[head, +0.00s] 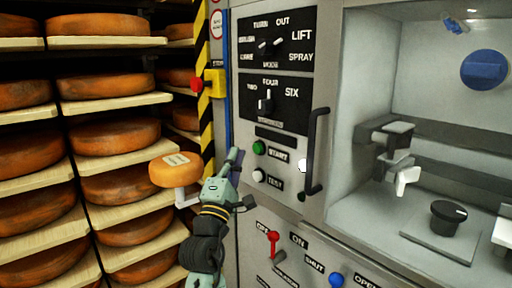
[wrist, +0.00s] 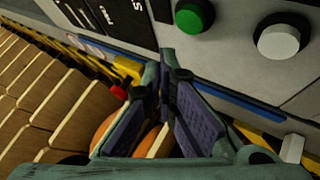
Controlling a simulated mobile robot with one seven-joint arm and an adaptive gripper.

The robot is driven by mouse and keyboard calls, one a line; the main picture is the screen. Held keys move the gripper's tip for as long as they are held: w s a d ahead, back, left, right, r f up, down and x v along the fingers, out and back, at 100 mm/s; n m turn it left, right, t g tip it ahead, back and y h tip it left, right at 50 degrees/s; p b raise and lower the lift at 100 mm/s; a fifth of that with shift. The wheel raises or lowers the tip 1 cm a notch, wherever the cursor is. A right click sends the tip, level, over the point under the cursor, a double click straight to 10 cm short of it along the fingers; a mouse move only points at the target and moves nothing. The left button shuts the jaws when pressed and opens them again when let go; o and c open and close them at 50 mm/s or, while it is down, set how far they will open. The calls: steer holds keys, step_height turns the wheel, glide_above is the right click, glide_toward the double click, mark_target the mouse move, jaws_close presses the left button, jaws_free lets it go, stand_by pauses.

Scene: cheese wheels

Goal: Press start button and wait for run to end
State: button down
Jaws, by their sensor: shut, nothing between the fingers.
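The green start button (head: 259,148) is on the grey machine panel, beside the label START. In the wrist view the green button (wrist: 194,16) shows at the top, above and right of my fingertips. A white button (head: 259,175) labelled TEST is just below it; it also shows in the wrist view (wrist: 278,41). My gripper (head: 234,158) is shut and empty, with its fingertips left of and slightly below the green button in the head view. The fingers (wrist: 168,75) appear apart from the button.
Shelves with several orange cheese wheels (head: 115,137) stand at the left. A red button on a yellow box (head: 214,83) is at the striped post. A dark handle (head: 316,150) sticks out right of the buttons. A red lever (head: 273,240) and blue knob (head: 336,279) are below.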

mark_target(257, 148)
steer(key=shift+w+d, duration=0.7)
steer(key=shift+d, duration=0.2)
stand_by(0.9)
steer(key=shift+w+d+p, duration=0.25)
steer(key=shift+d+p, duration=0.1)
